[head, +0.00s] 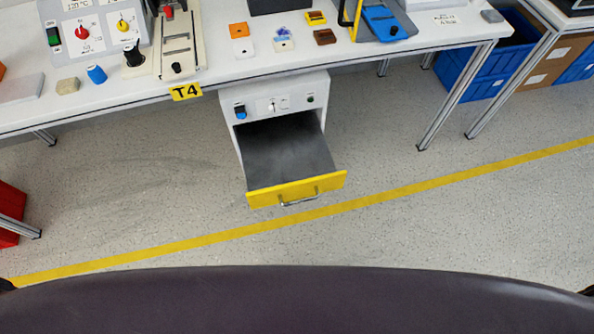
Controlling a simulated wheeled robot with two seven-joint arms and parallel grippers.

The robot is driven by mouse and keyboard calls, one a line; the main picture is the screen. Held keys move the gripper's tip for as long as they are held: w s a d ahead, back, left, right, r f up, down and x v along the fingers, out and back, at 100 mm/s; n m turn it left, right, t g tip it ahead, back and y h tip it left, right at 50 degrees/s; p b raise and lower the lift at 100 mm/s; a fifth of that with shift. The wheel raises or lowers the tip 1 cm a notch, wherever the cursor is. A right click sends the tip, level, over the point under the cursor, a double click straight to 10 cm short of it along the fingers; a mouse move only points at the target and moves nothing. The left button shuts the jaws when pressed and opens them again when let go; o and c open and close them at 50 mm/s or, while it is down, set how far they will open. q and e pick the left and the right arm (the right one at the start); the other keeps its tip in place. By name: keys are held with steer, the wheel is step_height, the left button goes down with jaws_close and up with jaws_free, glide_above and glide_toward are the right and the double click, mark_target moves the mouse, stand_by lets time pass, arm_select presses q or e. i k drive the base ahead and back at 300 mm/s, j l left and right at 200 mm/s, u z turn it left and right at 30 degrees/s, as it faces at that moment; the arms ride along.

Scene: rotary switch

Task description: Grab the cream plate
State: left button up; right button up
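A small cream plate (284,45) lies flat on the white workbench (220,68), near its front edge above the drawer unit. It is pale against the white top, so its outline is faint. A blue-and-clear small piece (283,33) lies just behind it. An orange plate (239,30), a white-and-orange piece (242,48), a yellow piece (316,18) and a brown piece (325,36) lie around it, apart from it. Neither of my grippers shows in the head view.
An open drawer (290,150) with a yellow front juts out below the bench. A control panel with knobs (95,30) and a cream slider panel (181,45) stand left, a blue device (384,24) right. The floor in front is clear.

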mark_target(281, 43)
steer(key=i+l+u, duration=0.8)
steer(key=k, duration=0.1)
